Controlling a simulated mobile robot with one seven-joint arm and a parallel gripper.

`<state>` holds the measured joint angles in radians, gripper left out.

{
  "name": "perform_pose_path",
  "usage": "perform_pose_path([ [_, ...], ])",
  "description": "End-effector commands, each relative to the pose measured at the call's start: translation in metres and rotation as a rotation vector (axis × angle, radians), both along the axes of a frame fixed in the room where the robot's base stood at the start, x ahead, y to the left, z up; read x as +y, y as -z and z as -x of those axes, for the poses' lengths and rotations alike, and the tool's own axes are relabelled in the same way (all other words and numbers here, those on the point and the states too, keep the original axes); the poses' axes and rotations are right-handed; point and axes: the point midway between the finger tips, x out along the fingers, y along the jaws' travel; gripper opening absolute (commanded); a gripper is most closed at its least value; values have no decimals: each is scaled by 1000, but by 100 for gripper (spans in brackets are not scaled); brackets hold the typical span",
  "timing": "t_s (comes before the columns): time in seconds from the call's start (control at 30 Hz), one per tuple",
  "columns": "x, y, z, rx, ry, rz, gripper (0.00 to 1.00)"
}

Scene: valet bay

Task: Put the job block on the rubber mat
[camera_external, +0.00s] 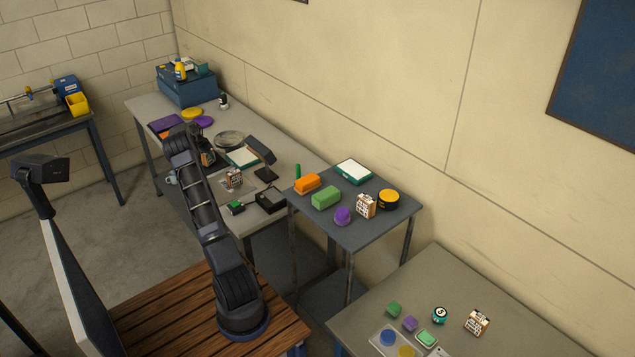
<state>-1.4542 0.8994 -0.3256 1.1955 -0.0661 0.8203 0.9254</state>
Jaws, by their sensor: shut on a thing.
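My gripper (207,158) is over the long grey table, left of the picture's middle. It is shut on a small block with brown and white markings, mostly hidden by the dark fingers and too small to identify surely as the job block. A similar brown and white block (234,178) stands on the long table, just right of and nearer than my gripper. A flat greyish square (241,192) lies around that block's foot; it may be the rubber mat, but I cannot tell surely.
A purple flat piece (164,123), a round grey dish (229,138), a green-edged white tray (242,157) and a black open box (270,199) share the table. A smaller table (372,233) holds coloured blocks and another brown and white block (366,206).

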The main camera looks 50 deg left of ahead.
Motion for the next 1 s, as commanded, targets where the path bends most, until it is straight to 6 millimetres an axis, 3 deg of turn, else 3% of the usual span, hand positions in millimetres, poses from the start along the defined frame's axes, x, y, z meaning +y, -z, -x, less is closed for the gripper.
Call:
perform_pose_path([
  [0.43, 0, 9, 0, 0, 1, 0, 11],
  [0.47, 0, 9, 0, 0, 1, 0, 40],
  [0.57, 0, 9, 0, 0, 1, 0, 58],
  [0.87, 0, 8, 0, 1, 1, -1, 58],
  [1.0, -1, -3, 3, 0, 0, -2, 58],
])
